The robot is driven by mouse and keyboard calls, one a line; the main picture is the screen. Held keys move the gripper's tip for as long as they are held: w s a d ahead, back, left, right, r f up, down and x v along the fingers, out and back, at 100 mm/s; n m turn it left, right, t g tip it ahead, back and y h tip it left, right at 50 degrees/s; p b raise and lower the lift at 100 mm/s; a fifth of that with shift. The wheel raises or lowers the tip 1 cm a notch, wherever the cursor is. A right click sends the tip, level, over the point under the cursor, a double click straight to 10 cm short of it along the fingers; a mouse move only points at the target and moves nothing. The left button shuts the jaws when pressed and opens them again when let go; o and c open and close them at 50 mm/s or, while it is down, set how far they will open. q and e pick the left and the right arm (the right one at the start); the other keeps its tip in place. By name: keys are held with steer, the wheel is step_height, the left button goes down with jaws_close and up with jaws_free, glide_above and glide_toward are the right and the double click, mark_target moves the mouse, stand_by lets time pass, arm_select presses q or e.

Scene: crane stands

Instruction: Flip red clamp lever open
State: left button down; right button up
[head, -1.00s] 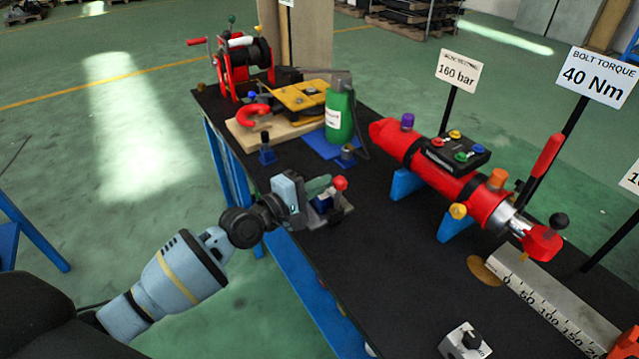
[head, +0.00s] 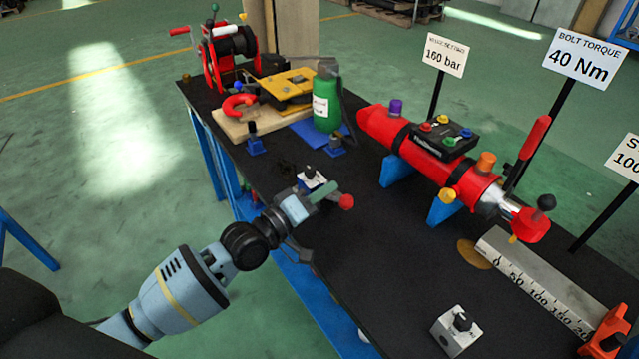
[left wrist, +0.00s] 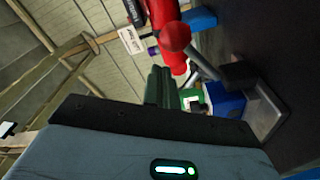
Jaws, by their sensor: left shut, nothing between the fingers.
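The clamp's lever ends in a round red knob (head: 346,201), just right of my left gripper (head: 324,192) in the head view. My left gripper's greenish fingers are shut, with nothing held. In the left wrist view, the red knob (left wrist: 177,36) and its metal rod stand close to the right of the shut fingers (left wrist: 158,86). Behind them a grey base plate (left wrist: 267,112) and a blue block (left wrist: 226,101) show. In the head view my gripper hides much of the clamp. Contact between fingers and lever cannot be told. My right gripper is out of view.
A red cylinder (head: 465,184) on blue supports lies to the right. A green bottle (head: 326,106) and a red winch (head: 228,58) stand farther back. A grey switch box (head: 458,330) is near the front edge. The black tabletop (head: 390,255) between is clear.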

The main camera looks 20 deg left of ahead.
arm_select(q)
steer(key=m, duration=0.1)
steer(key=s+d+f+m, duration=0.1)
steer(key=shift+m, duration=0.3)
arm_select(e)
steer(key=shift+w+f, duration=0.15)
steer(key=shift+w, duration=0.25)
arm_select(q)
steer(key=shift+d, duration=0.1)
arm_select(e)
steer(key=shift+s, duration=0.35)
